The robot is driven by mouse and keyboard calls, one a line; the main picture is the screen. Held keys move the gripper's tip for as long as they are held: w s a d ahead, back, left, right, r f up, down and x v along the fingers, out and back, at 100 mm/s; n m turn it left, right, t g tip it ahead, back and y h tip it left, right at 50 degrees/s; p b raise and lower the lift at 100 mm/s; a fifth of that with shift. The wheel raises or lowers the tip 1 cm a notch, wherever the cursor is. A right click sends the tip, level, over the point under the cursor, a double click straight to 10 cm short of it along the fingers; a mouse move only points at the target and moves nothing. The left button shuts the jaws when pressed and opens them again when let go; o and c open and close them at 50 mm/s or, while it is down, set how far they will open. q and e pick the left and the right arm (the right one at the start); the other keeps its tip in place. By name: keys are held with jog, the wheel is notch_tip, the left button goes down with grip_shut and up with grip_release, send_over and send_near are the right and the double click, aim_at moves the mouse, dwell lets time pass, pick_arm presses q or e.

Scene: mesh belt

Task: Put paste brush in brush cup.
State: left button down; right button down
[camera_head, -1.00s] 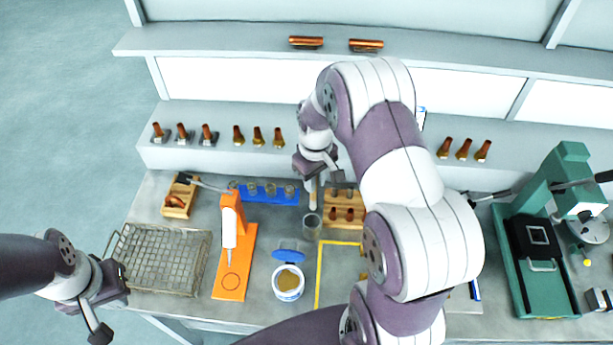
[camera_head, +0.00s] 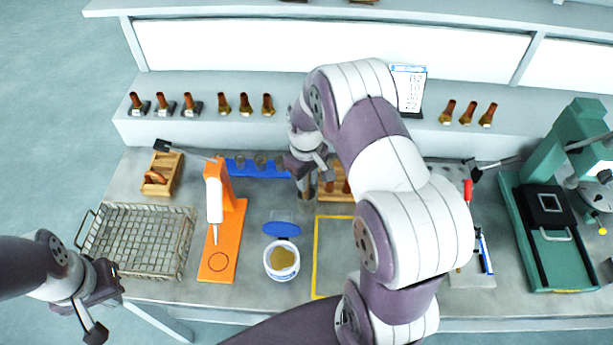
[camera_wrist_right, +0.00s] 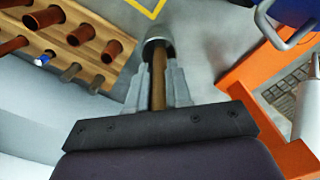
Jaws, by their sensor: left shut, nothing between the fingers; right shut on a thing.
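The paste brush (camera_wrist_right: 158,75) shows as a brown wooden handle in the right wrist view. My right gripper (camera_wrist_right: 158,92) is shut on it, with a grey finger on each side. The brush cup (camera_wrist_right: 157,41), a grey cylinder, lies at the far end of the handle. The handle runs into its mouth; the bristles are hidden. In the head view, my right gripper (camera_head: 305,178) is right above the cup (camera_head: 308,208), covering most of it. My left gripper (camera_head: 95,328) is shut and empty at the lower left, off the table's front edge.
A wooden fittings block (camera_wrist_right: 85,40) stands close beside the cup. A white paste tub (camera_head: 282,262) with a blue lid (camera_head: 281,229), an orange stand (camera_head: 232,225) and a wire basket (camera_head: 140,240) are on the left. A green press (camera_head: 550,225) stands right.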

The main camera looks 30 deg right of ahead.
jog(key=shift+s+d, duration=0.15)
jog(key=shift+d, duration=0.05)
jog(key=c, duration=1)
grip_release()
jog(key=shift+c, duration=0.2)
jog(key=shift+o, duration=0.4)
jog(key=shift+a, duration=0.1)
jog(key=shift+r+p, duration=0.1)
jog(key=shift+p, duration=0.2)
